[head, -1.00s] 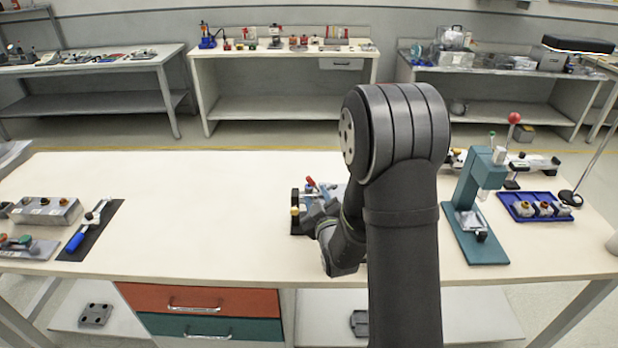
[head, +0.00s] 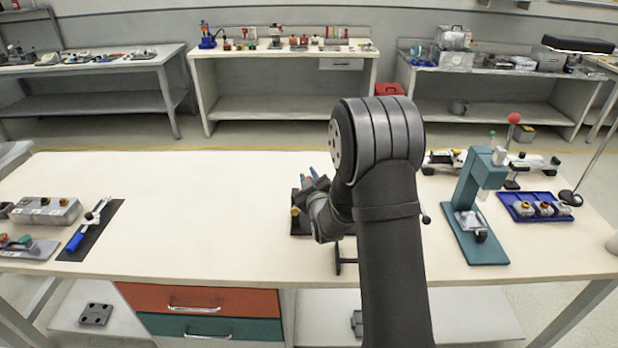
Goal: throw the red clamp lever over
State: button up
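The clamp fixture is a dark base (head: 299,222) with a small yellow part, near the middle of the bench. It shows just left of my arm.
A teal press (head: 477,205) and a blue tray (head: 535,206) stand on the right. A blue-handled tool on a black plate (head: 104,222) and a grey button box (head: 45,212) are on the left. The bench between them and the fixture is clear.

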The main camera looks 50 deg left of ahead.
grip_shut()
jog(key=shift+w+d+r+m+t+y, duration=0.2)
jog(key=shift+w+d+m+t, duration=0.1)
jog(key=shift+m, duration=0.85)
jog(key=shift+w+d+r+m+t+y, duration=0.15)
jog(key=shift+w+d+m+t, duration=0.15)
jog(key=shift+m, duration=0.9)
jog(key=shift+w+d+r+m+t+y, duration=0.1)
jog(key=shift+w+d+r+m+t, duration=0.15)
jog(key=shift+m, duration=0.9)
jog(key=shift+w+d, duration=0.1)
jog(key=shift+o, duration=2.2)
grip_release()
